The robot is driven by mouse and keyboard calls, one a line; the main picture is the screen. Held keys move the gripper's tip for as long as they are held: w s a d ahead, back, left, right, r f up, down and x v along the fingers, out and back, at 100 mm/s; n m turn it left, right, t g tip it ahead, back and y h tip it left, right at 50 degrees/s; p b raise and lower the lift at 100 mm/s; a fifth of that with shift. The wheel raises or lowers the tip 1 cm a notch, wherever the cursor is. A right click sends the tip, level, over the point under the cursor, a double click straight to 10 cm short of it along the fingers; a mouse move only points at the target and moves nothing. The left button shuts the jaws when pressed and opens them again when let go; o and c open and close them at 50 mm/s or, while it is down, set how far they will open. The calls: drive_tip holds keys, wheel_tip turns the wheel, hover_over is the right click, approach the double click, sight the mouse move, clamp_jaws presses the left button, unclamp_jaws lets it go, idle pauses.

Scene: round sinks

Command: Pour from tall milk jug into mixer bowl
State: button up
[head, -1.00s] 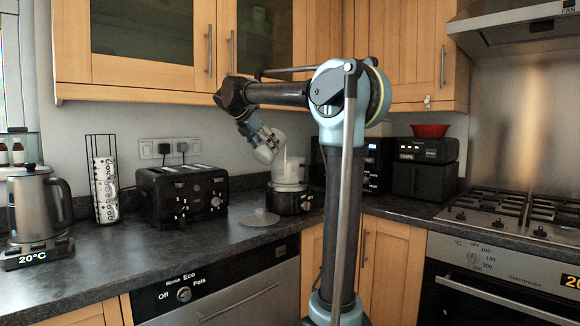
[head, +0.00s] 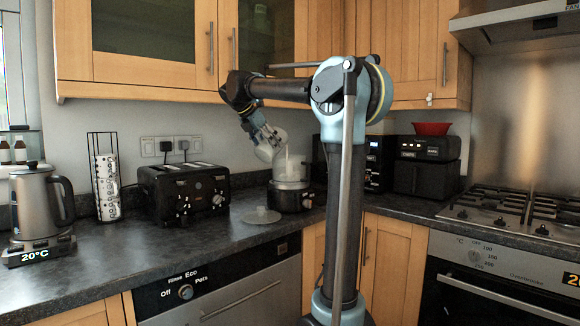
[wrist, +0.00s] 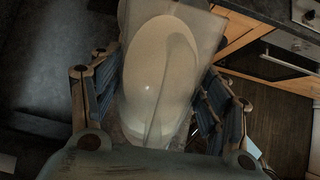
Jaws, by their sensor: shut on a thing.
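My gripper (head: 266,138) is shut on the tall milk jug (wrist: 180,35), a translucent vessel with white milk showing inside. In the wrist view, my gripper's fingers (wrist: 158,95) press on both sides of the jug. In the head view the jug (head: 266,151) is tilted, above and slightly left of the mixer bowl (head: 291,172). The clear mixer bowl sits on a dark base on the counter. A pale vertical streak shows at the bowl; I cannot tell whether it is falling milk or a part of the mixer.
A clear lid (head: 262,215) lies on the counter in front of the mixer. A black toaster (head: 185,193) stands left of it. Dark appliances (head: 427,165) stand to the right. Wooden wall cupboards (head: 150,50) hang above my arm.

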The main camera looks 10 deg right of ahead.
drive_tip(key=shift+g+y+p, duration=0.3)
drive_tip(key=shift+y+p, duration=0.1)
drive_tip(key=shift+p, duration=0.3)
idle(0.8)
drive_tip(key=shift+r+g+y+p, duration=0.5)
drive_tip(key=shift+r+y+p, duration=0.1)
drive_tip(key=shift+p, duration=0.65)
idle(1.5)
drive_tip(key=shift+w+d+f+g+y, duration=0.15)
drive_tip(key=shift+g+y, duration=0.35)
drive_tip(key=shift+y, duration=0.3)
idle(1.5)
